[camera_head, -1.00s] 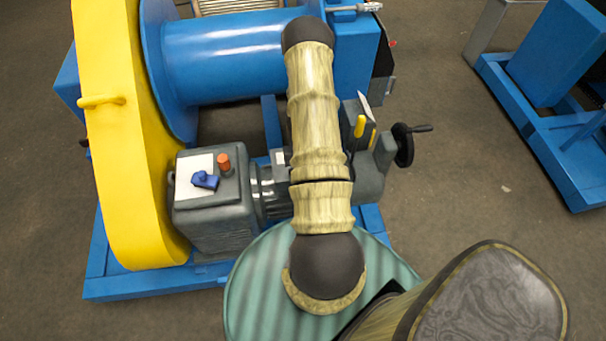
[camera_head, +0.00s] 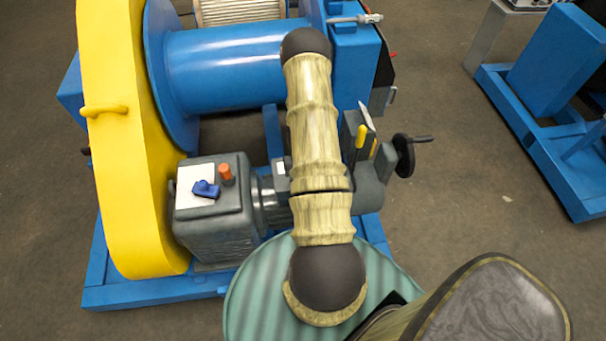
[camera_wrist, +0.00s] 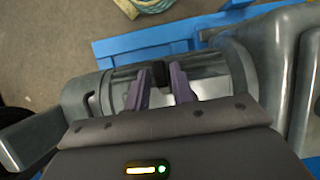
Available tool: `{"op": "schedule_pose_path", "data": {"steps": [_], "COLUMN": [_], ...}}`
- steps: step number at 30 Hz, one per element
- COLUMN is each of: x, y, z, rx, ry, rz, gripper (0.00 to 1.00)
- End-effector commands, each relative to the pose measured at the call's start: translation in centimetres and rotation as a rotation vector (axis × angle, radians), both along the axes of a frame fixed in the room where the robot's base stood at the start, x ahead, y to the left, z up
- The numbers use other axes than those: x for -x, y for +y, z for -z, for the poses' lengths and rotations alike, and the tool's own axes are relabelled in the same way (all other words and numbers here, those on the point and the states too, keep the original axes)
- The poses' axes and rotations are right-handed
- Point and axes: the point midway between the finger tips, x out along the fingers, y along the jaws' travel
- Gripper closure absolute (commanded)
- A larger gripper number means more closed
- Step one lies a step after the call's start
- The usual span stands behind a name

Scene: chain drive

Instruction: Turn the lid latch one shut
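In the wrist view my gripper (camera_wrist: 160,76) has its two purple-grey fingers apart, with a small black block (camera_wrist: 160,72) between their tips. The block sits against a grey rounded cylinder housing (camera_wrist: 210,68). It may be the lid latch, but its shape and angle are not clear. I cannot tell whether the fingers touch it. In the head view my own arm covers the gripper and this spot. No lid latch can be made out there.
A grey gearbox (camera_head: 215,235) with a blue knob (camera_head: 206,189) and an orange button (camera_head: 227,174) stands beside the yellow guard (camera_head: 125,180). A black handwheel (camera_head: 404,156) and yellow levers are right of my arm. Bare floor (camera_head: 450,200) lies further right.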

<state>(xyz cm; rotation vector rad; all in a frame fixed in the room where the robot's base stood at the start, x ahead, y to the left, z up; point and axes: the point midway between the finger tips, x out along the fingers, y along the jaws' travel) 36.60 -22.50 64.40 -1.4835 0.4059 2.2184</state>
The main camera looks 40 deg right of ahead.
Motion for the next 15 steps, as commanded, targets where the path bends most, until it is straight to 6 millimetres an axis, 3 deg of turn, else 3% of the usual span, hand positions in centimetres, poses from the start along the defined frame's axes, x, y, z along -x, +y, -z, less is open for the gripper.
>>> {"op": "schedule_pose_path", "data": {"steps": [5, 15], "x": [-0.6, -2.7], "y": [-0.4, -1.6], "z": [-1.4, -7.4], "rx": [0.002, 0.004], "ry": [-0.002, -0.005], "rz": [0.001, 0.0], "gripper": [0.76, 0.76]}}
